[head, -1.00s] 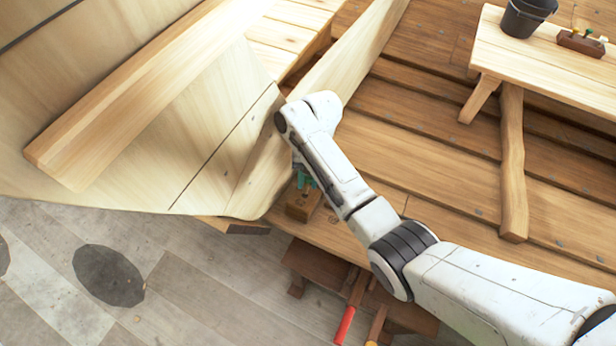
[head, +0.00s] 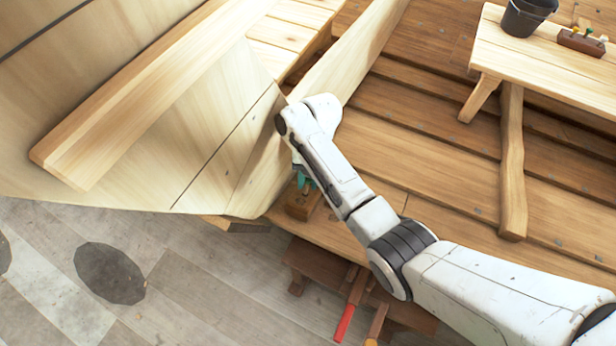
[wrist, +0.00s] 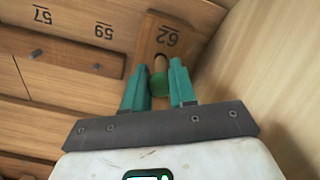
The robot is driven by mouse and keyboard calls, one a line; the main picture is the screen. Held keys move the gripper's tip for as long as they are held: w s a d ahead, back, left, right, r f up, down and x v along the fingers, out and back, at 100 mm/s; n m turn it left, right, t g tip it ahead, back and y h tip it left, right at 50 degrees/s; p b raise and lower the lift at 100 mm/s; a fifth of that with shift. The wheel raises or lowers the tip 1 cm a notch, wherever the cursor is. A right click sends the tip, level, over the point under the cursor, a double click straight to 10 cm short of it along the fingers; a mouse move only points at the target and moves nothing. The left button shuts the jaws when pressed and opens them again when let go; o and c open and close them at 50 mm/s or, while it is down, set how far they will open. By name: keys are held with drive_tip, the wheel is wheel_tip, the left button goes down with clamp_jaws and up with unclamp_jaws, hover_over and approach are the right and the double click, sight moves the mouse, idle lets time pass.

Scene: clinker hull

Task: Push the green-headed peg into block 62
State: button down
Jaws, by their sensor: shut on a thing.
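In the wrist view my gripper (wrist: 158,88) has its two teal fingers shut on the green-headed peg (wrist: 159,82), with the round green head between them. Block 62 (wrist: 172,28) is a wooden block marked "62" just beyond the fingertips. The peg's pale shaft points toward the block; whether its tip is in a hole is unclear. In the head view my gripper (head: 302,180) is mostly hidden behind my wrist, its teal fingers low over a small wooden block (head: 302,203) beside the hull plank.
A pale plank (wrist: 250,60) rises close on the right. A bench (head: 545,55) carries a dark bucket (head: 524,18) and a rack of pegs (head: 582,40). Tools with red (head: 345,322) and yellow handles lie below.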

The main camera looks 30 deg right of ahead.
drive_tip(key=shift+b+x, duration=0.4)
drive_tip(key=shift+x, duration=0.65)
idle(0.4)
drive_tip(key=c, duration=0.8)
unclamp_jaws()
drive_tip(key=shift+r, duration=0.1)
drive_tip(key=p+v, duration=0.4)
drive_tip(key=v, duration=0.2)
drive_tip(key=shift+p, duration=0.4)
drive_tip(key=shift+v, duration=0.9)
